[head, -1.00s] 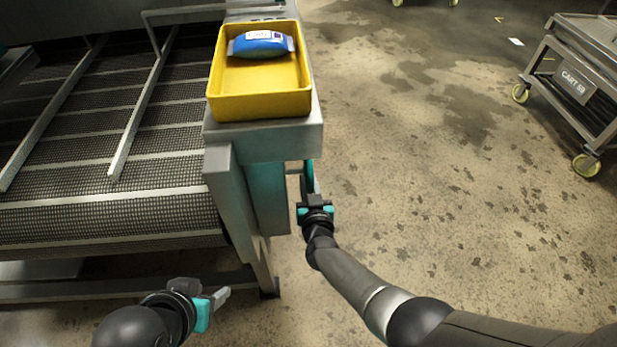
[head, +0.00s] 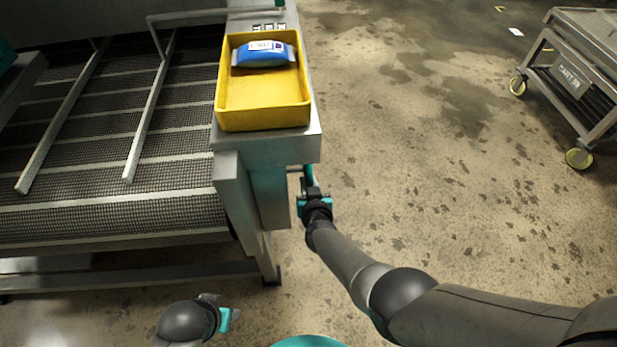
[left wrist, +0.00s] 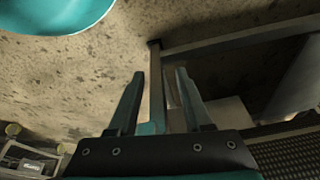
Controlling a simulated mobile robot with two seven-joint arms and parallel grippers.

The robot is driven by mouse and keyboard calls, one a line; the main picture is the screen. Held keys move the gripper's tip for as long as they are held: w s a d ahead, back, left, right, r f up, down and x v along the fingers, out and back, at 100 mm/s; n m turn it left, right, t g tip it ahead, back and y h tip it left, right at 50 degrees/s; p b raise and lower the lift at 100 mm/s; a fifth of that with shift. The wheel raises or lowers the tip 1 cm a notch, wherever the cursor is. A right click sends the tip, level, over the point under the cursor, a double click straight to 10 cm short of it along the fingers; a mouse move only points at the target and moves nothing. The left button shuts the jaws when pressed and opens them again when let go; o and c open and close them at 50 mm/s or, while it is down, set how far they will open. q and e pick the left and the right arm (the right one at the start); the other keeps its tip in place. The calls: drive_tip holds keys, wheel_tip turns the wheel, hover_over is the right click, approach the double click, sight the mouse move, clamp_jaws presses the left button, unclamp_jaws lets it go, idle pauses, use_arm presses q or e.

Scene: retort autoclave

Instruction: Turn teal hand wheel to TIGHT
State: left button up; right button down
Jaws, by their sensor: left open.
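The teal hand wheel (head: 308,173) shows as a thin, nearly edge-on sliver on the right side of the machine's end post, below the yellow tray. My right gripper (head: 312,188) is right at the wheel. Its fingers are too small and dark to tell whether they are shut on it. My left gripper (head: 232,318) is low near the picture's bottom edge, away from the wheel, in front of the machine's leg. In the left wrist view it (left wrist: 161,76) is open, with nothing between its fingers. No TIGHT marking is readable.
A yellow tray (head: 262,121) with a blue pack (head: 264,56) sits on the machine's end ledge. The mesh conveyor (head: 110,217) fills the left. A wheeled cart (head: 573,82) stands at the far right. The wet concrete floor between is clear.

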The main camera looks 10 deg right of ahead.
drive_tip(key=g+p, duration=0.1)
drive_tip(key=p, duration=0.1)
drive_tip(key=shift+s+d+r+g+p, duration=0.1)
drive_tip(key=shift+s+r+g+p, duration=0.05)
drive_tip(key=shift+s+g+p, duration=0.25)
use_arm(q)
drive_tip(key=s+a+f, duration=0.2)
drive_tip(key=s+f, duration=0.2)
drive_tip(key=f, duration=0.3)
drive_tip(key=shift+f+g+p, duration=0.25)
drive_tip(key=shift+g+p, duration=0.15)
use_arm(e)
drive_tip(key=shift+g, duration=0.3)
use_arm(q)
drive_tip(key=shift+s+a, duration=0.1)
drive_tip(key=shift+s, duration=0.05)
use_arm(e)
drive_tip(key=c, duration=0.8)
unclamp_jaws()
drive_tip(key=shift+s+r, duration=0.1)
drive_tip(key=shift+r, duration=0.05)
